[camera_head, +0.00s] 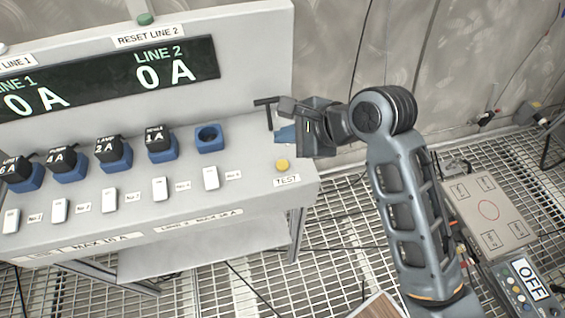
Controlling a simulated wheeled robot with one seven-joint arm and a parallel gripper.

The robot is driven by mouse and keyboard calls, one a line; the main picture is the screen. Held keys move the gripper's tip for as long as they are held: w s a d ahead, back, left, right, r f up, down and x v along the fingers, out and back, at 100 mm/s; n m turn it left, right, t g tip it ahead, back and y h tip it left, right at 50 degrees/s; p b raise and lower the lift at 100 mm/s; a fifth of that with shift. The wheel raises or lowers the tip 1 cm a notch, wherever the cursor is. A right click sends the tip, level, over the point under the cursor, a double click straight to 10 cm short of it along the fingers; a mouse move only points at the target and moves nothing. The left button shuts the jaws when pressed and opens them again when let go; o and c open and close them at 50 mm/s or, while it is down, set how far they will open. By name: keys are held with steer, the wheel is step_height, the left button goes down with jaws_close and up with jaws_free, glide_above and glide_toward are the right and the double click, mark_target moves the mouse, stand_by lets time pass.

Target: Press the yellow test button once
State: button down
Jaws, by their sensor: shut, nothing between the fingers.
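The yellow test button (282,165) sits on the right end of the grey console top, just above the label "TEST" (286,181). My gripper (266,114) is shut and empty. In the picture its fingers show above and slightly left of the button, apart from it. How high the fingers are over the console cannot be told exactly. The button is in plain view and nothing covers it.
The grey console (250,180) holds blue sockets, several with black plugs such as the 1A plug (158,138); the rightmost socket (209,138) is empty. White switches (211,178) line the front. A display (110,75) reads 0 A for both lines. A grey box (488,212) stands at right.

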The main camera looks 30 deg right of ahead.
steer(key=b, duration=0.4)
glide_above(286, 167)
step_height(286, 167, down, 4)
steer(key=shift+f, duration=1.15)
steer(key=shift+f, duration=0.15)
stand_by(0.8)
steer(key=shift+f, duration=0.25)
steer(key=shift+f, duration=0.45)
stand_by(0.9)
steer(key=shift+p, duration=0.3)
steer(key=shift+r+p, duration=0.9)
steer(key=shift+p, duration=0.3)
